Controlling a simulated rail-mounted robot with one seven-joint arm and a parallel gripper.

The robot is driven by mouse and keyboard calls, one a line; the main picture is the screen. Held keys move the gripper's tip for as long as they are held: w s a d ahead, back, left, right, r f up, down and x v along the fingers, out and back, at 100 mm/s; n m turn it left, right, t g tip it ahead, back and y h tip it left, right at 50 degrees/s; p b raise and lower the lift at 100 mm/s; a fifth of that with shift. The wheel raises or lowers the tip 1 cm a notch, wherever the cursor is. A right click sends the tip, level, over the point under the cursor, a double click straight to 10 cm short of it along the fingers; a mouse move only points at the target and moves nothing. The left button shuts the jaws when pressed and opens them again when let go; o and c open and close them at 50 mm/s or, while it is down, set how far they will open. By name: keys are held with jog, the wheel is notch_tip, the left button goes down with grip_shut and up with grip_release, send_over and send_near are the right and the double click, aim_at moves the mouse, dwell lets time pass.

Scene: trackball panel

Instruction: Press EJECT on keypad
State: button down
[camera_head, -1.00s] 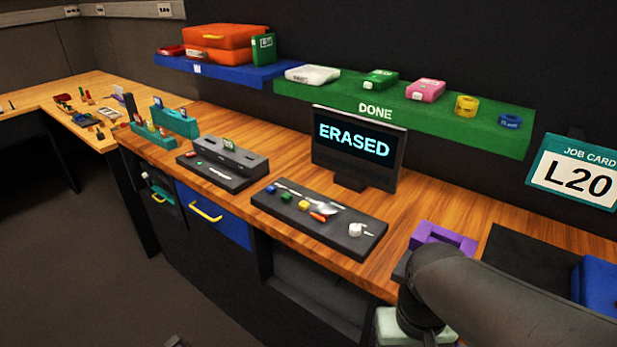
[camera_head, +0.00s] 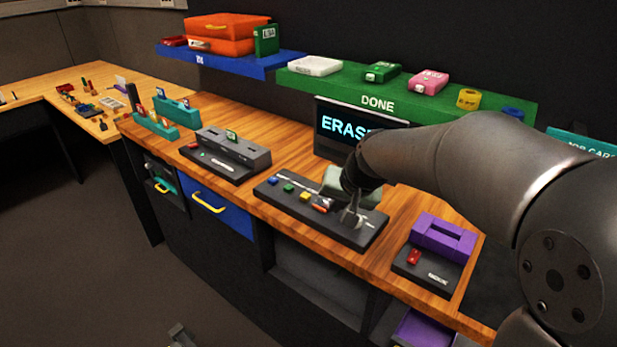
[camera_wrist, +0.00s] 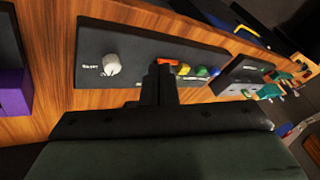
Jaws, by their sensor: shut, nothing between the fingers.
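The dark panel (camera_head: 345,232) with a row of coloured buttons lies on the wooden bench below the screen (camera_head: 335,125). Its blue button (camera_head: 272,181), green button (camera_head: 289,188) and yellow button (camera_head: 305,196) show clearly; a red-orange piece (camera_head: 322,204) is beside my gripper. No legible EJECT label shows. My gripper (camera_head: 351,217) is over the right part of this panel, fingers together and empty. In the wrist view the fingers (camera_wrist: 163,70) are close to the orange piece (camera_wrist: 173,62), with the white knob (camera_wrist: 112,64) to their left. I cannot tell whether they touch the panel.
A purple block on a dark base with a red button (camera_head: 413,257) stands right of the panel. A grey slotted unit (camera_head: 232,150) stands left. The green shelf (camera_head: 455,107) overhangs the bench behind. The screen partly shows "ERAS".

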aim_at(307, 197)
jog(key=w+a+r+t, duration=0.1)
jog(key=w+a, duration=0.2)
jog(key=w, duration=0.4)
jog(key=w+a+r+m+t+y, duration=0.1)
jog(key=w+a+r, duration=0.1)
jog(key=w+a, duration=0.2)
jog(key=w, duration=0.3)
jog(key=shift+m+t+y, duration=0.3)
jog(key=shift+t, duration=0.1)
notch_tip(307, 197, down, 9)
jog(key=b, duration=0.7)
jog(key=shift+r, duration=0.15)
dwell(0.8)
jog(key=shift+f+b, duration=0.4)
jog(key=shift+b, duration=0.05)
jog(key=shift+f+b, duration=0.55)
dwell(0.6)
jog(key=shift+r, duration=0.1)
jog(key=shift+r+p, duration=0.7)
jog(key=shift+r, duration=0.15)
